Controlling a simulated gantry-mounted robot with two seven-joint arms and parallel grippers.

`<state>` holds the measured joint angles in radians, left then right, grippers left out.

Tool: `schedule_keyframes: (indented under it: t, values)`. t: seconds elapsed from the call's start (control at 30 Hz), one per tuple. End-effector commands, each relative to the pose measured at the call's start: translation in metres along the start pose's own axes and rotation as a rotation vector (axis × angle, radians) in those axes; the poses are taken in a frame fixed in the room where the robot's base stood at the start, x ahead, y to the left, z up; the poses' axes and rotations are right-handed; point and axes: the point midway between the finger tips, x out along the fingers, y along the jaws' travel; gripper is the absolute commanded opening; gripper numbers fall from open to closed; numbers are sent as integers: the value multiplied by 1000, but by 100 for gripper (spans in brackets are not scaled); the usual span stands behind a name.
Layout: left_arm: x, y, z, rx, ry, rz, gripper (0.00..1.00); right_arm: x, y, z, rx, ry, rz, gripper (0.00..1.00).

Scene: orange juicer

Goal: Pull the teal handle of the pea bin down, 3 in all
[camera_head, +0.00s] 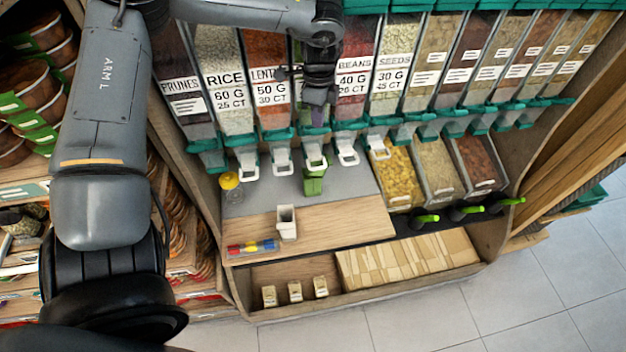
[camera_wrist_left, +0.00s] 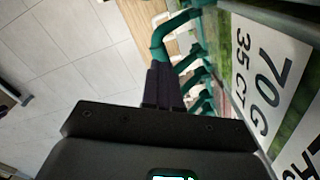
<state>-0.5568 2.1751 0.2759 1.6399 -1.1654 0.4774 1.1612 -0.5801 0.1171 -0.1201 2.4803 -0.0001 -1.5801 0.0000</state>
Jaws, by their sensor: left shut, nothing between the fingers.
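The pea bin is mostly hidden behind my left gripper (camera_head: 318,103) in the head view, between the lentil bin (camera_head: 270,88) and the bean bin (camera_head: 354,84). In the left wrist view, a label reading 70 G 35 CT (camera_wrist_left: 262,75) stands to the right, with green contents behind it. A teal handle (camera_wrist_left: 172,33) curves just beyond my left fingertips (camera_wrist_left: 164,84). The dark fingers are together and hold nothing; I cannot tell whether they touch the handle. A green container (camera_head: 314,184) stands below the pea spout. My right gripper is not in view.
Other teal handles (camera_head: 283,134) flank the pea bin closely. Open food trays (camera_head: 395,178) lie to the right.

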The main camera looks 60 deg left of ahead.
Motion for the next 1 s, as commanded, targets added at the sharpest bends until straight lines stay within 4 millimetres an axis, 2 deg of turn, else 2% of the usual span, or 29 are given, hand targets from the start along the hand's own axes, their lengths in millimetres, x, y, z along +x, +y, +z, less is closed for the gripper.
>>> schedule_keyframes:
  t: [0.37, 1.0]
  values:
    - [-2, 1, -1, 0, 1, -1, 0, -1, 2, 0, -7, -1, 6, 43]
    - [-46, 31, -18, 2, 1, 0, 0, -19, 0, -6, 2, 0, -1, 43]
